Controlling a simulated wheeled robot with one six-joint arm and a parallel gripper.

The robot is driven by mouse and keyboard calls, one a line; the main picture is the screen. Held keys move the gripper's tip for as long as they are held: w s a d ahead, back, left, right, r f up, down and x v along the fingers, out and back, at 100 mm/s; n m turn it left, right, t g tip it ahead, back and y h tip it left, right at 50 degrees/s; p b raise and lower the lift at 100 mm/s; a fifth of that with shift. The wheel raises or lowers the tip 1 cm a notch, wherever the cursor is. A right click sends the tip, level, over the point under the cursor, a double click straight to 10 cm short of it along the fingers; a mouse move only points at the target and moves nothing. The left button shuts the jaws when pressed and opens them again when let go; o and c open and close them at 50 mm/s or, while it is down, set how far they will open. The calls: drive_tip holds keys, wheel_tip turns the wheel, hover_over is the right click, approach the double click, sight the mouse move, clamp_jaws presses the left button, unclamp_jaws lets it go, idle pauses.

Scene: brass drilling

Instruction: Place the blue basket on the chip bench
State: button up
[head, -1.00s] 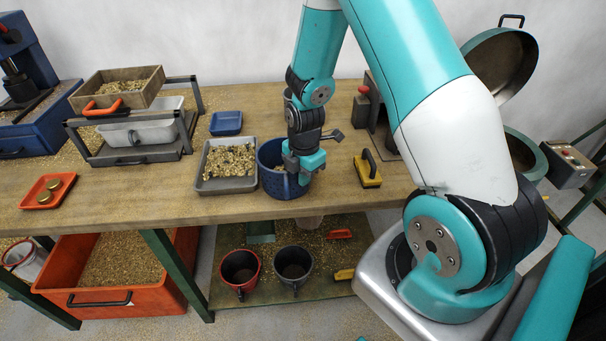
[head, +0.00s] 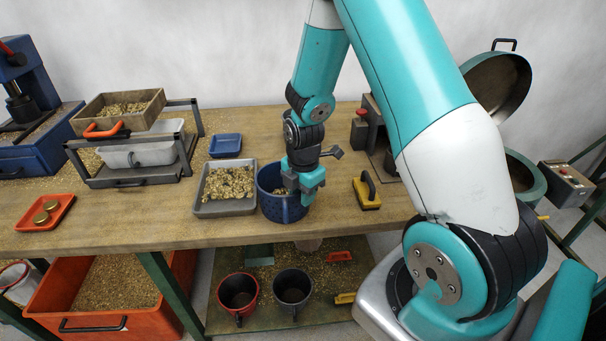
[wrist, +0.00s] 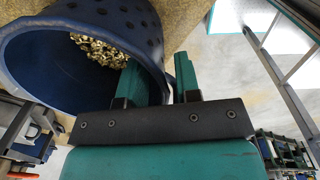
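The blue basket (head: 270,204) stands on the wooden bench top (head: 130,226), just right of a grey tray, with brass chips inside it. My gripper (head: 302,188) is at the basket's right rim, pointing down. In the wrist view, the basket (wrist: 35,62) has a dark dotted wall, and my gripper's fingers (wrist: 168,82) straddle that wall, one inside and one outside. The lower fingertips are partly hidden. No label shows which bench is the chip bench.
The grey tray (head: 200,208) of chips stands left of the basket, a small blue tray (head: 225,145) behind it. A yellow-and-black block (head: 367,192) lies to the right. Left are a sieve rack (head: 135,175) and an orange tray (head: 63,205). Bare bench lies between orange and grey trays.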

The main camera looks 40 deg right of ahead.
wheel_tip(320, 180, up, 10)
drive_tip(key=f+b, duration=0.1)
drive_tip(key=s+a+r+m+y, duration=0.1)
drive_tip(key=s+a+r+m, duration=0.25)
drive_tip(key=a, duration=0.35)
drive_tip(key=s+a+r+m+y, duration=0.1)
drive_tip(key=s+a+r+m, duration=0.15)
drive_tip(key=a+r, duration=0.3)
drive_tip(key=s+a+r+m+y, duration=0.1)
drive_tip(key=s+a+r+m, duration=0.1)
drive_tip(key=s+a, duration=0.3)
drive_tip(key=s+a+r+m+y, duration=0.1)
drive_tip(key=s+a+m, duration=0.3)
drive_tip(key=s, duration=0.4)
drive_tip(key=shift+s+a+r, duration=0.2)
drive_tip(key=shift+a+r, duration=0.4)
drive_tip(key=shift+r, duration=0.3)
